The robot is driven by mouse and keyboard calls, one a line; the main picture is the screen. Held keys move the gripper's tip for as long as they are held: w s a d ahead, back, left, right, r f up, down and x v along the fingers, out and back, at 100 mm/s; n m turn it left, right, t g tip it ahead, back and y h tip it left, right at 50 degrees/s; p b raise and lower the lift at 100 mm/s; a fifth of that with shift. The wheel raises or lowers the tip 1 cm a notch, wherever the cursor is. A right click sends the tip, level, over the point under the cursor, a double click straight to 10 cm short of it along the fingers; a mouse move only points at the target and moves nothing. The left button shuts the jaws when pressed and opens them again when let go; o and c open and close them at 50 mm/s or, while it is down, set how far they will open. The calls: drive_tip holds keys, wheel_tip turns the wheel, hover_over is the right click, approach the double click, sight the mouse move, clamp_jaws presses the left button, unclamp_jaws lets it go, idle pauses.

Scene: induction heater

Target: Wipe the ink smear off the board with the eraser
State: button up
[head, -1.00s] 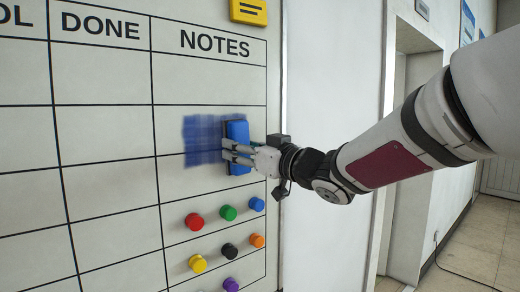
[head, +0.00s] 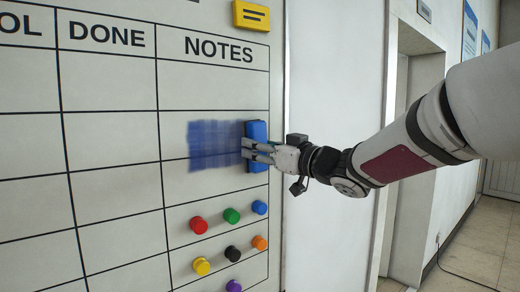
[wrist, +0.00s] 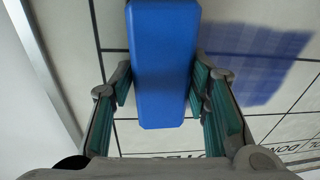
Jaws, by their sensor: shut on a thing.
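The blue eraser (head: 257,145) is upright at the right edge of the whiteboard (head: 115,185), in the NOTES column. My gripper (head: 258,151) is shut on it from the right. In the wrist view the eraser (wrist: 163,65) sits between the two fingers of my gripper (wrist: 160,88). The blue ink smear (head: 212,144) lies just left of the eraser, across a grid line. The smear also shows in the wrist view (wrist: 255,60). The eraser seems to be at or very near the board face; its contact side is hidden.
Several coloured magnets, such as the red magnet (head: 198,225), sit on the board below the smear. A yellow label block (head: 251,15) is at the top right of the board. A white wall (head: 330,90) and a doorway (head: 412,170) lie to the right.

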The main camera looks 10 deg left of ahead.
sight(262, 134)
drive_tip(key=shift+s+r+p, duration=0.1)
drive_tip(key=shift+r+p, duration=0.2)
drive_tip(key=shift+r, duration=0.3)
drive_tip(key=shift+s+a, duration=1.8)
drive_tip(key=shift+s, duration=0.1)
drive_tip(key=shift+s+a, duration=0.8)
drive_tip(key=shift+s, duration=0.2)
drive_tip(key=shift+s+a, duration=0.75)
drive_tip(key=shift+s, duration=0.25)
drive_tip(key=shift+s+a+b, duration=0.7)
drive_tip(key=shift+s+a, duration=1.45)
drive_tip(key=shift+s, duration=0.3)
drive_tip(key=shift+r+p, duration=0.6)
drive_tip(key=shift+r, duration=0.5)
drive_tip(key=shift+w+d+f, duration=0.1)
drive_tip(key=shift+w+d, duration=1.05)
drive_tip(key=shift+w, duration=0.2)
drive_tip(key=shift+w, duration=0.1)
drive_tip(key=shift+w+d+p, duration=0.3)
drive_tip(key=shift+w+d, duration=1.15)
drive_tip(key=shift+w, duration=0.25)
drive_tip(key=shift+w+d+p, duration=0.35)
drive_tip(key=shift+w+d, duration=1.05)
drive_tip(key=shift+w, duration=0.25)
drive_tip(key=shift+w+d+p, duration=0.3)
drive_tip(key=shift+w+d, duration=1.15)
drive_tip(key=shift+w, duration=0.25)
